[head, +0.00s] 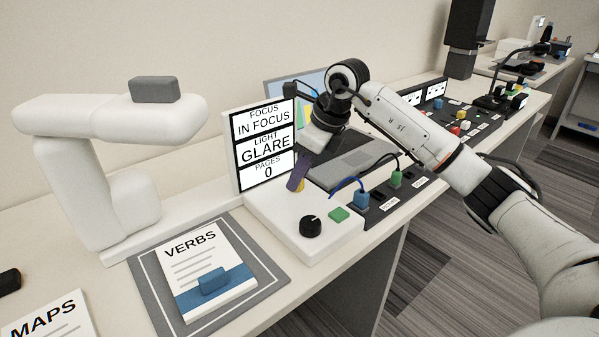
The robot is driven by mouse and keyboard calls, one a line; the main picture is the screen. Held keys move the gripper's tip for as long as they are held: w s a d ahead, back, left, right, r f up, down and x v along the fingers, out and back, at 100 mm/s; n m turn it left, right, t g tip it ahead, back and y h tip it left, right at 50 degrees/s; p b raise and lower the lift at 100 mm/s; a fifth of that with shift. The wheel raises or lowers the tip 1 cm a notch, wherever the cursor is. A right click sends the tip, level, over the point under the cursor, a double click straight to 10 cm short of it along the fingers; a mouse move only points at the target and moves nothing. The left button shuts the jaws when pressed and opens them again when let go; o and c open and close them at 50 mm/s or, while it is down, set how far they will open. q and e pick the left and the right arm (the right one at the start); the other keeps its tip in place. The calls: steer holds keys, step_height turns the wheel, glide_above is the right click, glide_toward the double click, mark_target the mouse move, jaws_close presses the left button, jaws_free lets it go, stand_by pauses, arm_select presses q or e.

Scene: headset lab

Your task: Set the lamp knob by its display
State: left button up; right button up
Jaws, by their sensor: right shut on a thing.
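The display (265,146) stands upright behind the white control box (272,226). It reads FOCUS: IN FOCUS, LIGHT: GLARE and PAGES: 0. My right gripper (297,183) reaches down to the back of the box, in front of the display's right edge. It is shut on a yellow knob (301,186), mostly hidden by the fingers. A black knob (311,226) with a pointer mark and a green button (339,214) are on the box nearer to me. My left gripper is out of view.
A white document camera (95,165) stands at left above a VERBS booklet (212,262) on a grey mat (269,272). A MAPS booklet (50,318) lies at lower left. Blue (361,199) and green (396,179) plugs with cables stand right of the box, before a laptop (350,163).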

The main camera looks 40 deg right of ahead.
steer(key=shift+r+n+p, duration=0.3)
steer(key=shift+n+p, duration=0.1)
steer(key=shift+p, duration=0.05)
steer(key=shift+w+d+n+g+y+p, duration=0.1)
steer(key=shift+n+g+y+p, duration=0.25)
steer(key=shift+n+p, duration=0.45)
steer(key=shift+f+n+y, duration=0.25)
steer(key=shift+n, duration=0.35)
steer(key=o, duration=1)
steer(key=shift+o, duration=0.2)
steer(key=shift+r, duration=0.1)
steer(key=p+v, duration=0.1)
steer(key=v, duration=0.9)
